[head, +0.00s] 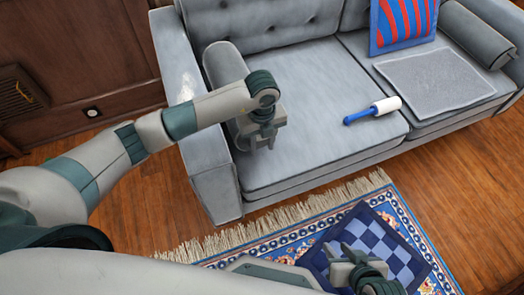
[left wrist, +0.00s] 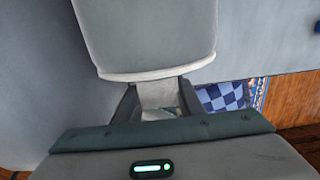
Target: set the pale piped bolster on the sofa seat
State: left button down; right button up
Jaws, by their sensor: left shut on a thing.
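The pale bolster (head: 222,64) lies lengthwise along the inner side of the sofa's left armrest, at the left end of the sofa seat (head: 305,105). My left gripper (head: 262,140) is at its near end and shut on it, hiding part of it. In the left wrist view the bolster (left wrist: 145,35) shows its white piped end edge between the fingers (left wrist: 158,100). Whether its whole underside touches the seat is hidden. My right gripper (head: 341,249) is open and empty, low over the rug.
A lint roller (head: 372,111) with a blue handle lies mid-seat. A grey mat (head: 434,82), a red-and-blue cushion (head: 403,22) and a darker bolster (head: 478,35) are at the right. A checkered cushion (head: 398,262) lies on the patterned rug (head: 290,241). The left-middle seat is clear.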

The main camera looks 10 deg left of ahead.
pick_arm(q)
notch_tip(320, 180, down, 3)
jog(key=shift+r, duration=0.1)
jog(key=shift+f, duration=0.55)
pick_arm(e)
jog(key=shift+w+a+r+t, duration=0.2)
jog(key=shift+w+r+t, duration=0.05)
jog(key=shift+w+t, duration=0.05)
pick_arm(q)
jog(key=c, duration=1.2)
grip_release()
pick_arm(e)
jog(key=shift+f, duration=0.1)
pick_arm(q)
jog(key=shift+r, duration=0.6)
notch_tip(320, 180, up, 11)
jog(key=shift+f+p, duration=0.1)
jog(key=shift+p, duration=0.3)
pick_arm(e)
jog(key=shift+s+d+f+g+h, duration=0.15)
jog(key=shift+s+d+g, duration=0.15)
jog(key=shift+d, duration=0.15)
jog(key=shift+s+d+f+g+h, duration=0.1)
jog(key=shift+s+d+g+h, duration=0.1)
jog(key=shift+d+g, duration=0.15)
